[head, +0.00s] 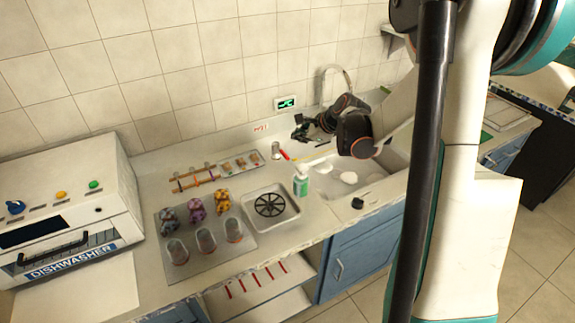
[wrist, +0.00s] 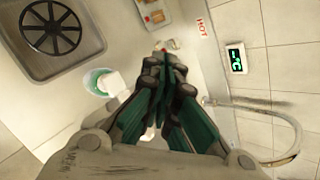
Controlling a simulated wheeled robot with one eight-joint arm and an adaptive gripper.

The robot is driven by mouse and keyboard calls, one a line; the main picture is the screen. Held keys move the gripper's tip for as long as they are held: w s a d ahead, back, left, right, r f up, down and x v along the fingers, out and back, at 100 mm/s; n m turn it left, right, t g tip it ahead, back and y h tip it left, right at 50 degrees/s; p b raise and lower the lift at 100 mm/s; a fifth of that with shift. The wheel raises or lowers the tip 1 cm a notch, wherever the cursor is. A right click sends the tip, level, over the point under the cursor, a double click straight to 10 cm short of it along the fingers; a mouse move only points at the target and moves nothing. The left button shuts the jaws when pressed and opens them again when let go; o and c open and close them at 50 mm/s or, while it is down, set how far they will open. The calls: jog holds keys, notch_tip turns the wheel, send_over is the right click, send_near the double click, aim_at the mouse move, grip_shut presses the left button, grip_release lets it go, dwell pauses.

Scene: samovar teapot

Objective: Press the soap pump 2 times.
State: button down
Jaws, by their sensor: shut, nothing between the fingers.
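The soap pump bottle (head: 302,182) is green and white with a white pump head. It stands upright on the counter between the drain tray and the sink. In the wrist view the soap pump (wrist: 113,83) shows from above, just left of my fingers, with part of its green body visible. My gripper (head: 299,128) is above the back of the counter, behind the bottle in the head view. In the wrist view my gripper (wrist: 165,60) has its fingers together, with nothing between them. It appears apart from the pump.
A sink (head: 375,180) with white dishes and a curved faucet (head: 335,70) lies to the right. A square tray with a black round grate (head: 270,205) is left of the bottle. Cups, patterned items and a dishwasher (head: 65,215) stand farther left. A green display (head: 286,103) is on the wall.

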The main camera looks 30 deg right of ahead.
aim_at(300, 168)
dwell(0.4)
jog(key=shift+f+b, duration=3.15)
jog(key=shift+f, duration=1.25)
jog(key=shift+f, duration=0.15)
jog(key=shift+f+b, duration=0.25)
jog(key=shift+b, duration=0.2)
jog(key=shift+f+b, duration=0.8)
jog(key=shift+f, duration=0.1)
jog(key=shift+r+p, duration=0.9)
jog(key=shift+r, duration=0.4)
jog(key=shift+r+p, duration=1.55)
jog(key=shift+r, duration=1)
